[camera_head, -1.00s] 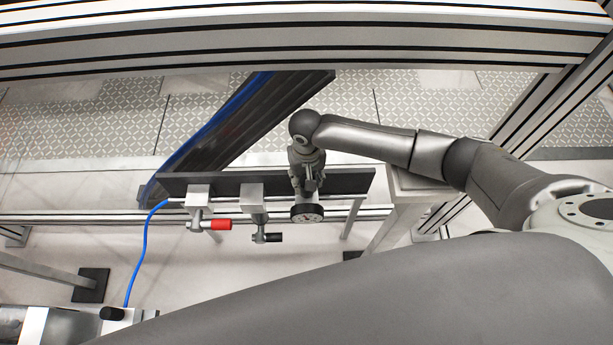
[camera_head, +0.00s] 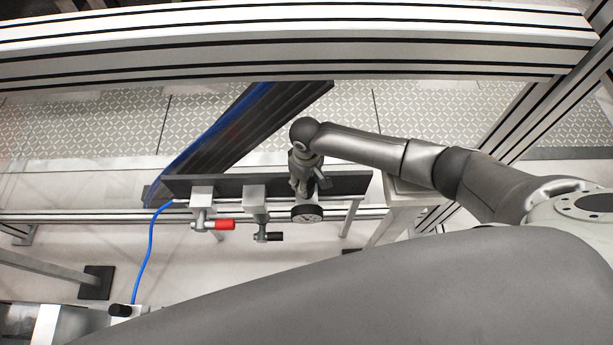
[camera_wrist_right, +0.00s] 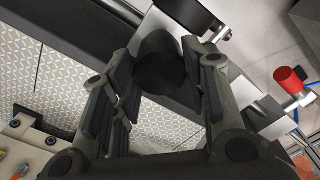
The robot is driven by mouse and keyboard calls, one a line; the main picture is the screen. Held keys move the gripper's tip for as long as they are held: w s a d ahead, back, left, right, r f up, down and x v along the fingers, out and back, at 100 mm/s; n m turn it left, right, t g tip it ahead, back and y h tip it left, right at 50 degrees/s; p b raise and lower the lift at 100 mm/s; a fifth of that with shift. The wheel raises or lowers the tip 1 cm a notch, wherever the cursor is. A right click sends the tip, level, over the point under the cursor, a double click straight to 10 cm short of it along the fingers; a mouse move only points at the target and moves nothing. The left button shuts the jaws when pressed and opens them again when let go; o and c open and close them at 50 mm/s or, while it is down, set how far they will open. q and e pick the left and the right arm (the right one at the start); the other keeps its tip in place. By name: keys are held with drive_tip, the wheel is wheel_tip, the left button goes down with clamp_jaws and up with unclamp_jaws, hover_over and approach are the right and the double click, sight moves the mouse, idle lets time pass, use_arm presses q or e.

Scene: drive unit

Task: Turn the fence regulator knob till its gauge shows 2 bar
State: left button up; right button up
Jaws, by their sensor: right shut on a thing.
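The fence regulator hangs at the right part of a dark rail. Its black knob (camera_wrist_right: 160,65) is a short dark cylinder between the fingers in the right wrist view. My right gripper (camera_head: 301,188) reaches down to it from above and is shut on it; the gripper also shows in the right wrist view (camera_wrist_right: 160,95). The round gauge (camera_head: 307,214) sits just in front of and below the gripper in the head view. Its dial is small and steeply angled, so I cannot read the needle. My left gripper is not in view.
Left of the regulator on the dark rail (camera_head: 230,186) are a valve with a red handle (camera_head: 224,225) and one with a black handle (camera_head: 270,237). A blue hose (camera_head: 150,250) runs down at the left. A thick aluminium beam (camera_head: 300,45) crosses above.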

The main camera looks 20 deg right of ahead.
drive_tip(key=shift+n+p, duration=0.5)
drive_tip(key=shift+n, duration=1.1)
drive_tip(key=o, duration=1)
drive_tip(key=shift+o, duration=0.2)
wheel_tip(320, 180, up, 12)
